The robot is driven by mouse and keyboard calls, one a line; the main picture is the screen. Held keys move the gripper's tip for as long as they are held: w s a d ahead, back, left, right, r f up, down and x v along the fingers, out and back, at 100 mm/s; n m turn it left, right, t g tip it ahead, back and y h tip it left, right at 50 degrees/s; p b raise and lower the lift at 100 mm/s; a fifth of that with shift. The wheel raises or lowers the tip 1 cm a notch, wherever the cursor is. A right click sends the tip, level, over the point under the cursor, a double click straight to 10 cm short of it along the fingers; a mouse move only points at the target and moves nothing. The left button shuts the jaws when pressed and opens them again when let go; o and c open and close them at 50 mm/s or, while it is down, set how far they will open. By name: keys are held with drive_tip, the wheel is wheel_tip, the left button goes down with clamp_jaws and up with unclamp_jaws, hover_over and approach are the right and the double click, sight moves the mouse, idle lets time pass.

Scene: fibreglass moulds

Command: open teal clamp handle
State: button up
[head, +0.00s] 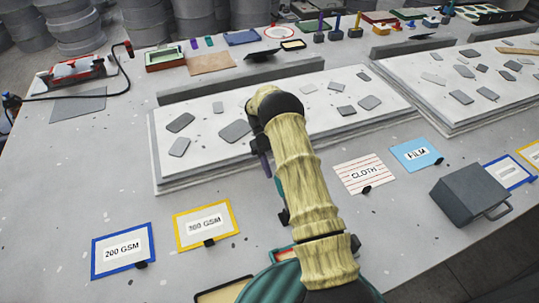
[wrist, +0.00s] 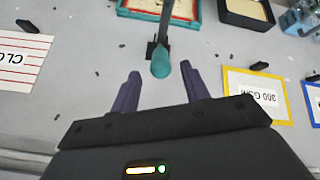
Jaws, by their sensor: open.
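The teal clamp handle (wrist: 161,62) shows in the wrist view as a rounded teal grip on a dark bar. The bar runs from a small dark bracket towards a red and teal framed panel (wrist: 195,22). In the head view a bit of the teal handle (head: 278,184) shows beside my arm, which hides the rest. My gripper (wrist: 160,86) is open, with its two purple fingers apart. The grip's tip lies just ahead of the gap between the fingertips, and nothing is held. I cannot tell the height between them.
A yellow-framed card (wrist: 258,95) lies right of my gripper in the wrist view, and a striped cloth card (wrist: 20,60) lies left. A dark-rimmed tray (wrist: 246,12) stands at the top right. In the head view a pale slab (head: 210,150) with grey pieces lies behind my arm.

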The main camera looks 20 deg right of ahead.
drive_tip(key=p+v, duration=0.5)
drive_tip(key=shift+a+r+p, duration=0.2)
drive_tip(key=shift+r+p, duration=0.15)
drive_tip(key=shift+w+f, duration=0.15)
idle(0.7)
